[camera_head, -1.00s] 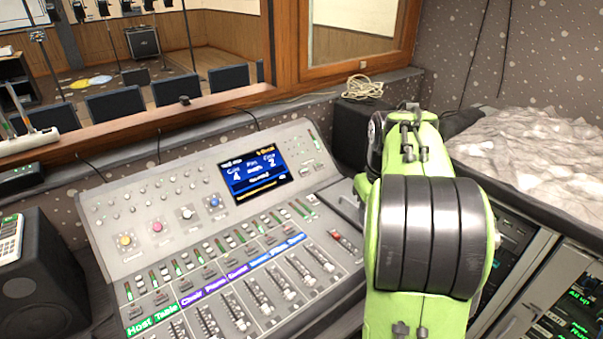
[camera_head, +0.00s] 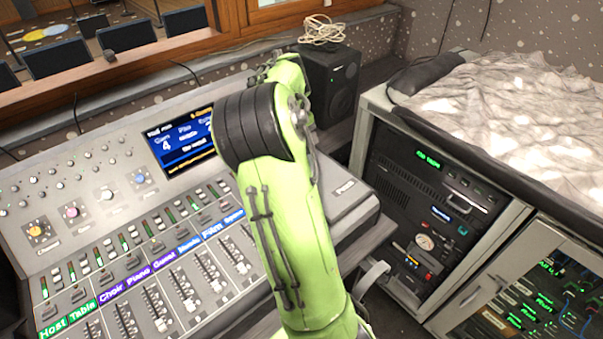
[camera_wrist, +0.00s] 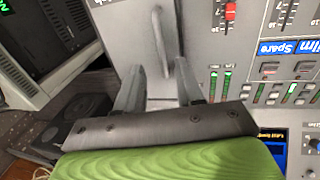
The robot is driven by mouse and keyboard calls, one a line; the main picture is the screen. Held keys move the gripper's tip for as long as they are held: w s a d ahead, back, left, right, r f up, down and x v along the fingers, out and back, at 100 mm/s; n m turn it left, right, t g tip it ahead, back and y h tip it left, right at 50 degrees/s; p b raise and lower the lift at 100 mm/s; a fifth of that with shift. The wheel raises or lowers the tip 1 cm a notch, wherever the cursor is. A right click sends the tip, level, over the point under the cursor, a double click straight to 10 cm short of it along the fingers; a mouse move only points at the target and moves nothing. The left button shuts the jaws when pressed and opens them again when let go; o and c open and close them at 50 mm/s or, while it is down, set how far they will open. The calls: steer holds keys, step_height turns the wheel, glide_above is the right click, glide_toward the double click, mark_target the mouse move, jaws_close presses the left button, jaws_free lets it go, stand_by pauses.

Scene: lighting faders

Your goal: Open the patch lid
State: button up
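The patch lid appears to be the plain grey panel at the right end of the mixing console, with a small label, in the head view (camera_head: 346,190). In the wrist view, a grey panel (camera_wrist: 118,30) carries a slim curved bar handle (camera_wrist: 158,38). My gripper (camera_wrist: 160,76) is open there, its two grey fingers apart and pointing toward the panel. The handle's near end lies close to the gap between the fingertips; I cannot tell whether they touch. In the head view my green arm hides my gripper and part of the panel.
The console's faders (camera_head: 185,290) and screen (camera_head: 180,145) lie left of the panel. A black speaker (camera_head: 332,85) stands behind it. An equipment rack (camera_head: 425,215) stands to the right, with a crumpled grey cover (camera_head: 510,110) on top. A dark gap separates console and rack.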

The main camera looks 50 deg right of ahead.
steer(key=f, duration=0.3)
steer(key=d+f+b, duration=0.1)
steer(key=f, duration=0.4)
steer(key=shift+s+d+f+b, duration=0.1)
steer(key=shift+d+f+b, duration=0.2)
steer(key=shift+d+b, duration=0.05)
jaws_close()
steer(key=shift+r, duration=0.1)
stand_by(0.7)
